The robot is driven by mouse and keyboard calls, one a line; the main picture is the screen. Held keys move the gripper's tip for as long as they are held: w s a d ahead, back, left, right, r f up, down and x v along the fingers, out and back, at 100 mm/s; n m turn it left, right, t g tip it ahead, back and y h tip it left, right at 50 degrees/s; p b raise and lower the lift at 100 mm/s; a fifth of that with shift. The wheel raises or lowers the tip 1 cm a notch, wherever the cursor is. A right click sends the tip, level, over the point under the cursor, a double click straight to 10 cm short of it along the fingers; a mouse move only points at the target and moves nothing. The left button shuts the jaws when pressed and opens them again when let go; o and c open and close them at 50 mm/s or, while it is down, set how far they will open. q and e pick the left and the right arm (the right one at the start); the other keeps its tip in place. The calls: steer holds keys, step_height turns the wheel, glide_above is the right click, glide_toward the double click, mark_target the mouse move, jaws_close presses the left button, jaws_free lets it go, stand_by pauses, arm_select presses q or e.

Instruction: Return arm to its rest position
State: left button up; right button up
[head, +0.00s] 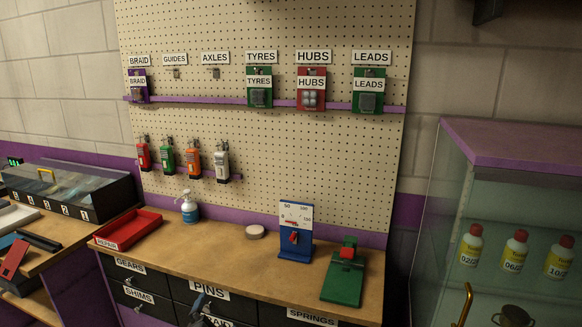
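The wooden bench (225,256) holds a red tray (128,229), a white pump bottle (188,207), a blue gauge stand (295,232) and a green block with a red part (343,283). Its middle is mostly clear. A pegboard (265,130) with labelled packs stands behind.

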arm_select(q)
steer(key=s+a+f+n+g+h, duration=0.15)
steer(key=s+f+n+g, duration=0.35)
steer(key=s+f, duration=0.75)
steer(key=s+a+f+n+g+y, duration=0.15)
steer(key=s+f+n+g, duration=0.45)
steer(key=s, duration=1.1)
steer(key=s+d+f+m+g+h, duration=0.1)
steer(key=d+f, duration=0.1)
steer(key=f, duration=1.1)
steer(key=d+f+m+g, duration=0.1)
steer(key=d+f+g, duration=0.1)
steer(key=f, duration=1.2)
steer(key=shift+s+d+g+h, duration=0.3)
steer(key=shift+s+d+h, duration=0.05)
steer(key=shift+s+h, duration=0.05)
